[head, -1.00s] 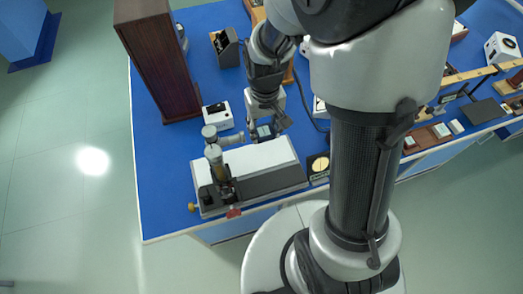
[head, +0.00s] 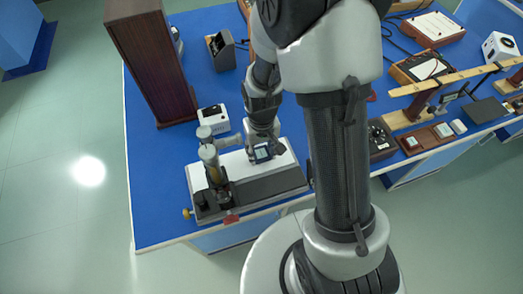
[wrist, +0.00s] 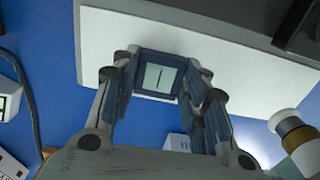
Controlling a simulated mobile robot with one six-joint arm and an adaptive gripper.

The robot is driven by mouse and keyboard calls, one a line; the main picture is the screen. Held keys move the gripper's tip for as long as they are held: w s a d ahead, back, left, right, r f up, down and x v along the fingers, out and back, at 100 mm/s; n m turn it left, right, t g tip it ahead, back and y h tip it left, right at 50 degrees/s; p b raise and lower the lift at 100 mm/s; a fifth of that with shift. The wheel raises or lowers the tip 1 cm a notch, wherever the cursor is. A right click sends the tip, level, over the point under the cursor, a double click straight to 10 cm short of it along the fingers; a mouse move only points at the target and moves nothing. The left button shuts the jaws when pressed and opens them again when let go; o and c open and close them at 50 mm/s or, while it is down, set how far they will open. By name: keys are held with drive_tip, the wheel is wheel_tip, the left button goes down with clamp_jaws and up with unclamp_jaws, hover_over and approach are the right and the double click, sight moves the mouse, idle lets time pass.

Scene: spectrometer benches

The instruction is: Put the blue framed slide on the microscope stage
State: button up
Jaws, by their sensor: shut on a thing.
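The blue framed slide (wrist: 160,74) has a dark blue frame around a pale window with a thin dark line. My gripper (wrist: 161,82) is shut on it, with one finger on each side. In the head view the slide (head: 262,152) and my gripper (head: 265,146) are over the right part of the long white microscope stage (head: 283,160). The stage also shows behind the slide in the wrist view (wrist: 108,50). I cannot tell whether the slide touches it.
A tall brown cabinet (head: 150,65) stands behind on the left. A white box (head: 213,118) sits behind the microscope. A dark holder (head: 221,50) stands farther back. A black box with knobs (head: 380,138) and a wooden rail (head: 455,77) are to the right.

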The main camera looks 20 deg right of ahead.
drive_tip(key=shift+f, duration=0.1)
drive_tip(key=o, duration=0.7)
drive_tip(key=shift+o, duration=0.2)
wheel_tip(320, 180, up, 13)
drive_tip(key=p, duration=0.5)
wheel_tip(320, 180, up, 15)
drive_tip(key=t, duration=0.3)
hover_over(261, 154)
drive_tip(key=s, duration=0.8)
drive_tip(key=s+r+t, duration=0.1)
drive_tip(key=s+r, duration=0.3)
drive_tip(key=s, duration=0.3)
drive_tip(key=shift+t, duration=0.3)
drive_tip(key=shift+d, duration=0.1)
